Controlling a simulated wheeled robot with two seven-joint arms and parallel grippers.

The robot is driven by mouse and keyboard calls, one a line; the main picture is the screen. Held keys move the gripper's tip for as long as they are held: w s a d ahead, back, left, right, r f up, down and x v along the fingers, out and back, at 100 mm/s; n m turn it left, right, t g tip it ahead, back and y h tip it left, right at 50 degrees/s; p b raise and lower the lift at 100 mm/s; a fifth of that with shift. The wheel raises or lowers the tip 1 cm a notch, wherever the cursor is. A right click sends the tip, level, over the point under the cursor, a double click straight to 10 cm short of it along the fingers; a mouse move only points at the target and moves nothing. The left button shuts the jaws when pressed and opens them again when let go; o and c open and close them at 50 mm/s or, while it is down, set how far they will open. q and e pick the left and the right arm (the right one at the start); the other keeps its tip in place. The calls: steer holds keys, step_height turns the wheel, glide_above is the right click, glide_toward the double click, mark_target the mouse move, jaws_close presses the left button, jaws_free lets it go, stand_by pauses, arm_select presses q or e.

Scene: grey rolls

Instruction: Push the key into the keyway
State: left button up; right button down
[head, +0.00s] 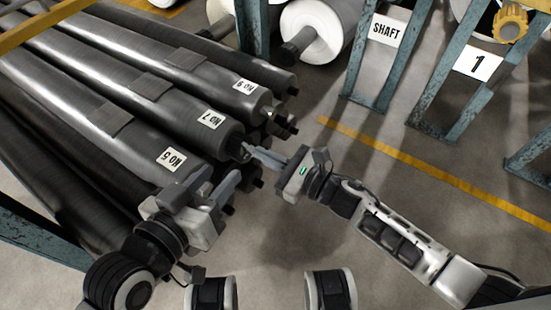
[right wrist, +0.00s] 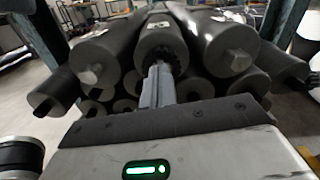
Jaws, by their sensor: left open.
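The roll marked NO 7 (head: 190,112) lies in the rack with its shaft end facing my right gripper. My right gripper (head: 250,152) has its fingers close together, with the tips at that shaft end. In the right wrist view the fingers (right wrist: 158,85) reach the dark, toothed-looking end of the middle roll (right wrist: 161,38). I cannot make out the key or the keyway; the fingers and shadow cover that spot. Whether anything is between the fingertips cannot be told. My left gripper (head: 214,183) is open and empty, in front of the roll marked NO 5 (head: 120,140).
The roll marked NO 9 (head: 205,75) lies beside NO 7, with more shaft ends stacked below. Blue posts carry a SHAFT sign (head: 386,30) and a 1 sign (head: 477,63). The floor at the right is clear, with a yellow line (head: 430,168).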

steer(key=shift+w+a+r, duration=0.15)
steer(key=shift+w+a, duration=0.1)
steer(key=shift+a, duration=0.1)
steer(key=shift+a, duration=0.15)
steer(key=shift+s+d, duration=0.25)
steer(key=shift+d, duration=0.25)
steer(key=v, duration=0.5)
stand_by(0.5)
